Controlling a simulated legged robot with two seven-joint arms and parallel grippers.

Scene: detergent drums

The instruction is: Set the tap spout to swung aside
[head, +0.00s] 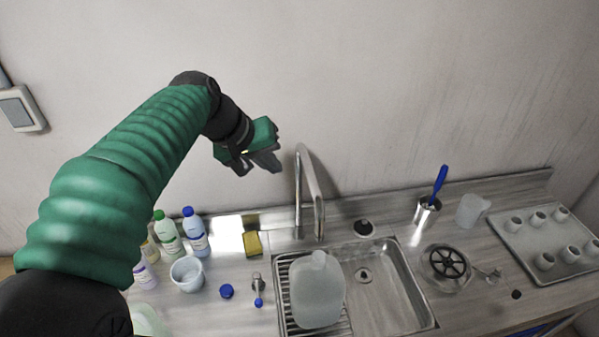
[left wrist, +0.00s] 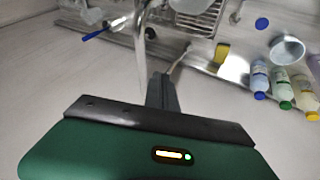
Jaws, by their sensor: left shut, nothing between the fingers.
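The tap spout (head: 311,185) is a tall metal hook behind the sink (head: 408,285). It arches forward, its free end over the back of the basin. It also shows in the left wrist view (left wrist: 141,50). My left gripper (head: 268,162) is shut and empty, just left of the top of the spout. In the left wrist view its fingers (left wrist: 162,90) are together, close beside the spout; whether they touch it I cannot tell. My right gripper is not in view.
A translucent jug (head: 317,290) stands on the rack in the sink. Left are several bottles (head: 194,232), a cup (head: 187,273) and a yellow sponge (head: 252,244). Right are a metal holder with a blue-handled brush (head: 427,212) and a tray of cups (head: 545,265). A wall stands behind.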

